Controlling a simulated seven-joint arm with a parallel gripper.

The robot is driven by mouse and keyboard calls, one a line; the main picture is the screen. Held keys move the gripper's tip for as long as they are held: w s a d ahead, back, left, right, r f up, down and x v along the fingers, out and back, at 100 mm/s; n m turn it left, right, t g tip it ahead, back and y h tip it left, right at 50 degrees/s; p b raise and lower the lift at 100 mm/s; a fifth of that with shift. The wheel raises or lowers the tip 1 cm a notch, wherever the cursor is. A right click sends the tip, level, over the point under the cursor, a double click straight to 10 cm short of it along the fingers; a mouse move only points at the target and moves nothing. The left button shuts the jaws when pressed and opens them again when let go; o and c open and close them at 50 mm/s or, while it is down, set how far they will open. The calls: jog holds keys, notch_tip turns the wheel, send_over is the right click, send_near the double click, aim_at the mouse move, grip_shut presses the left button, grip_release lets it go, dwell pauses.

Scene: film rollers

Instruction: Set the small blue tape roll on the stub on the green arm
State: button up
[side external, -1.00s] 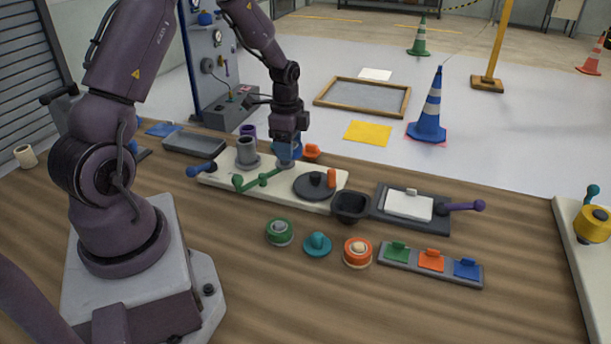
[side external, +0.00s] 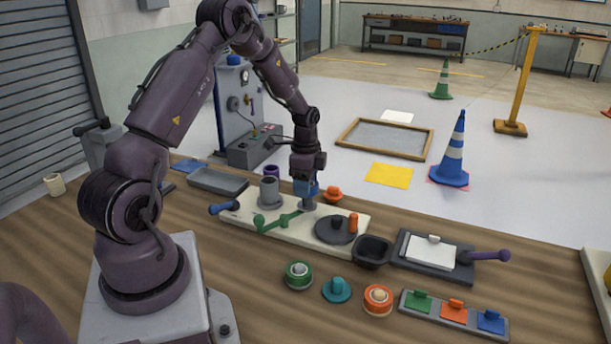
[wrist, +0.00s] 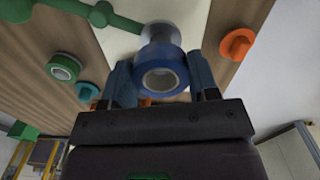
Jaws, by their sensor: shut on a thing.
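The small blue tape roll (wrist: 160,72) is between the two blue fingers of my gripper (side external: 306,187), which is shut on it. In the wrist view its open grey core faces the camera. A grey flanged round piece (wrist: 158,31) shows just beyond the roll; I cannot tell whether they touch. In the side view this grey piece (side external: 307,204) is right below my fingers, by the right end of the green arm (side external: 278,222). The roll is hard to separate from the blue fingers in that view. The green arm also shows at upper left in the wrist view (wrist: 100,14).
The cream board (side external: 245,209) also carries a grey cylinder (side external: 269,190), a dark disc (side external: 336,230) and a blue knob (side external: 222,208). Green (side external: 299,275), teal (side external: 337,290) and orange (side external: 378,299) round pieces lie in front.

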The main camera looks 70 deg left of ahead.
jog(key=shift+f, duration=1.8)
jog(key=o, duration=1)
jog(key=shift+r, duration=0.1)
notch_tip(320, 180, up, 13)
jog(key=shift+f, duration=0.1)
